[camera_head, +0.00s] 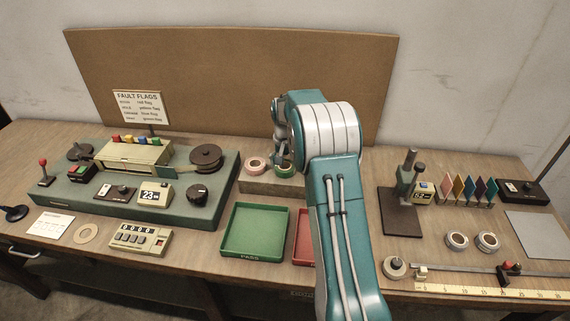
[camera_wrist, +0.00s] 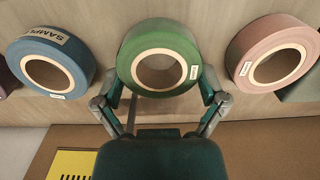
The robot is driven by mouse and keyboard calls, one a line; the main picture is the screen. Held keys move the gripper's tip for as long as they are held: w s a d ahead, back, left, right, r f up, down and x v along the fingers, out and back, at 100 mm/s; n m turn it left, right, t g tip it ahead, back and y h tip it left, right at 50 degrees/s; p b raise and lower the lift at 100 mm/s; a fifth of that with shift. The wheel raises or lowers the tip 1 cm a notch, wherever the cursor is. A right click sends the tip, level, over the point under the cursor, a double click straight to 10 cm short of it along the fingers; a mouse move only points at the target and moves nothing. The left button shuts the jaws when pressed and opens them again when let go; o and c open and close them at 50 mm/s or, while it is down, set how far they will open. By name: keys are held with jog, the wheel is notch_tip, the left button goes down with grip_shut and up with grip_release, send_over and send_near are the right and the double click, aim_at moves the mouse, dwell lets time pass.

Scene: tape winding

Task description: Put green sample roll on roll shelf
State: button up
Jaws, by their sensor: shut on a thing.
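The green sample roll (camera_wrist: 158,40) is in the middle of the wrist view, with a small white label on its face. My gripper (camera_wrist: 160,100) has a finger on each side of this roll and is shut on it. In the head view the green roll (camera_head: 284,169) shows partly, at the wooden roll shelf (camera_head: 258,187) behind the trays. My gripper (camera_head: 284,158) reaches down over it there, and my arm hides the shelf's right part. I cannot tell whether the roll touches the shelf.
A pink roll (camera_wrist: 272,55) and a blue roll (camera_wrist: 52,62) flank the green one in the wrist view, with small gaps. A green tray (camera_head: 255,230) and a red tray (camera_head: 303,238) lie in front. A brown board (camera_head: 230,80) stands behind.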

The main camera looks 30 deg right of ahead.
jog(key=shift+f, duration=0.1)
jog(key=o, duration=0.7)
